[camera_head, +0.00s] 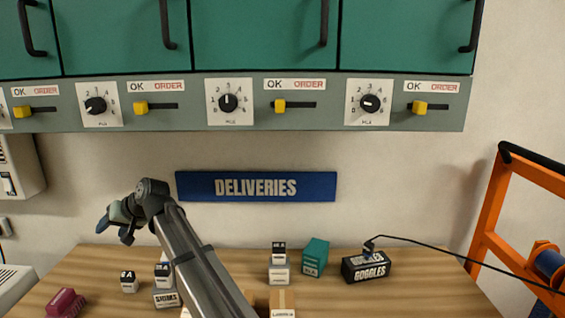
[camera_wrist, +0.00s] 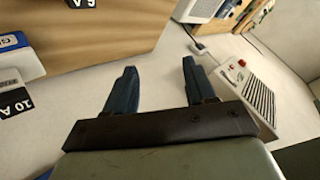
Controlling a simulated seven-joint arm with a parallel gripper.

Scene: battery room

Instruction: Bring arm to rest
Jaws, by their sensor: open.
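My gripper (camera_head: 116,222) is at the left in the head view, raised above the left part of the wooden table (camera_head: 95,258). In the wrist view its two dark blue fingers (camera_wrist: 158,88) stand well apart with nothing between them. The gripper is open and empty. My arm reaches up and left from the bottom middle of the head view and hides part of the table.
Small labelled boxes stand on the table, among them a green box (camera_head: 315,257) and a black goggles box (camera_head: 366,267). A maroon object (camera_head: 66,302) lies front left. Green cabinets (camera_head: 265,38) hang above a blue deliveries sign (camera_head: 256,186). An orange frame (camera_head: 491,215) stands right.

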